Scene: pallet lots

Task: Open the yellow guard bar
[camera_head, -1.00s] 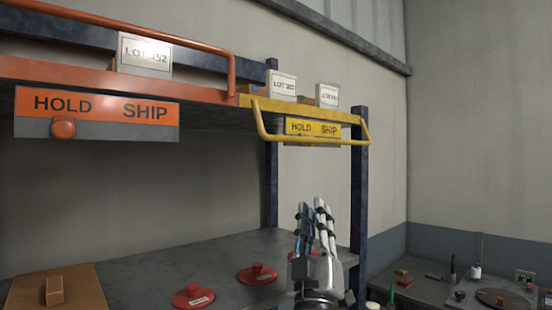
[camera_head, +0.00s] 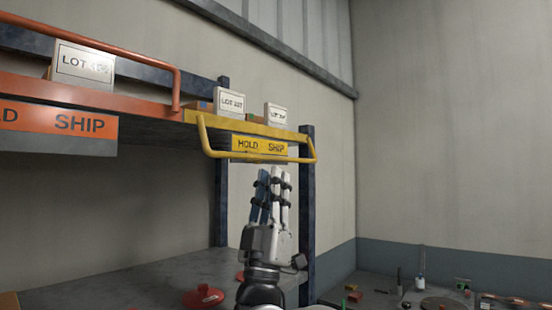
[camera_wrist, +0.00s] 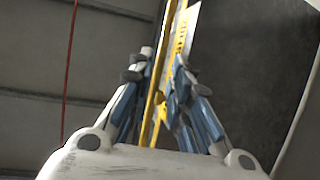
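The yellow guard bar (camera_head: 204,137) is a bent tube on the front of the yellow shelf section (camera_head: 240,122). It hangs low across the front, below the yellow HOLD SHIP sign (camera_head: 260,147). My gripper (camera_head: 273,172) points upward just below the bar, near its middle to right part. Its fingers stand apart with a narrow gap and hold nothing that I can see. In the wrist view, the yellow bar (camera_wrist: 153,104) runs through the gap between the fingertips (camera_wrist: 163,62), seemingly beyond them. I cannot tell whether they touch.
White lot boxes (camera_head: 230,102) stand on the shelf behind the bar. An orange bar (camera_head: 176,85) and orange sign (camera_head: 85,122) are at the left. A dark blue post (camera_head: 306,200) stands right of my gripper. A red disc (camera_head: 203,297) lies on the lower shelf.

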